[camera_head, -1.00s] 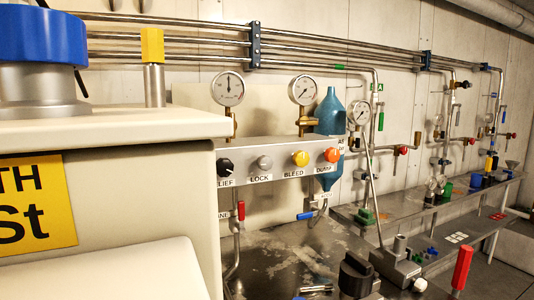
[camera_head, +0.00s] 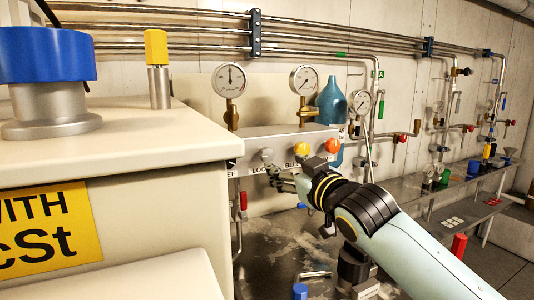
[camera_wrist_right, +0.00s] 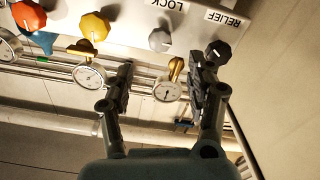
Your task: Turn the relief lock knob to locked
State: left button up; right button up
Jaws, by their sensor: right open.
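The grey lock knob (camera_head: 266,154) sits on the pale panel (camera_head: 250,140), left of the yellow bleed knob (camera_head: 301,149). My right gripper (camera_head: 280,179) is just below and right of it, by the panel's lower edge. In the right wrist view, which is upside down, the grey lock knob (camera_wrist_right: 160,40) lies beyond and between the two spread fingers of my open, empty gripper (camera_wrist_right: 161,78). Its pointer direction is too small to tell. The black relief knob (camera_wrist_right: 217,52) is beside the right-hand finger there; the cabinet hides it in the head view. My left gripper is not in view.
The beige cabinet (camera_head: 140,130) stands close on the left. Gauges (camera_head: 228,80) rise above the panel, and the orange dump knob (camera_head: 332,145) is right of bleed. A red-handled valve (camera_head: 243,200) is below. Pipes run along the wall.

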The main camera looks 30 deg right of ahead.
aim_at(269, 156)
jog(key=w, duration=0.3)
jog(key=w+p, duration=0.1)
jog(key=w, duration=0.6)
jog(key=shift+w+d, duration=0.2)
jog(key=shift+d, duration=0.05)
grip_shut()
